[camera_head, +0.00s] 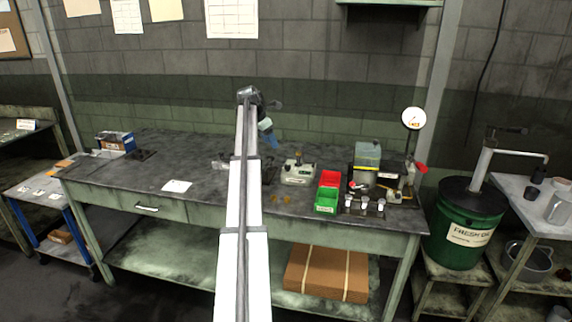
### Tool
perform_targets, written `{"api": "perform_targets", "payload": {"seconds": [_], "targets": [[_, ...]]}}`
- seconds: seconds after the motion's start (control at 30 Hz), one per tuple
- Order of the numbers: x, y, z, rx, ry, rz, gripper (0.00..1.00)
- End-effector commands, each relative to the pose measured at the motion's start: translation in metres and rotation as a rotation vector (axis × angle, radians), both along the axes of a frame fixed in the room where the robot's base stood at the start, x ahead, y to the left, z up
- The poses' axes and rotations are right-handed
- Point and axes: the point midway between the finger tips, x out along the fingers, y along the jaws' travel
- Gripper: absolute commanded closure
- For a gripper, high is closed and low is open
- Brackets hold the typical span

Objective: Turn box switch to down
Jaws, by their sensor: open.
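A small cream box (298,174) with a dark and brass-coloured knob or lever on top stands on the workbench (215,160), right of my arm. It seems to be the box switch; the lever's exact position is too small to tell. My gripper (272,143) is past the end of my long white arm, above the bench, behind and to the left of the cream box. It is open, points down and appears empty and apart from the box. My arm hides part of the bench to the box's left.
A red bin (329,179) and a green bin (326,204) stand just right of the box. Beyond them is a machine with a clear tank (367,155) and a dial gauge (414,118) on a post. Small brass pieces lie in front.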

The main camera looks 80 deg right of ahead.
Motion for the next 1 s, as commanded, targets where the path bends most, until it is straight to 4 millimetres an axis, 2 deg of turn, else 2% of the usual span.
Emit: {"api": "perform_targets", "payload": {"seconds": [0.03, 0.1, 0.27, 1.0], "targets": [[-0.011, -0.002, 0.004, 0.011, -0.002, -0.007, 0.43], [-0.018, -0.002, 0.007, 0.022, -0.005, -0.012, 0.43], [-0.026, -0.003, 0.002, 0.031, -0.006, -0.015, 0.43], [-0.056, -0.034, -0.104, 0.029, -0.007, -0.014, 0.43]]}}
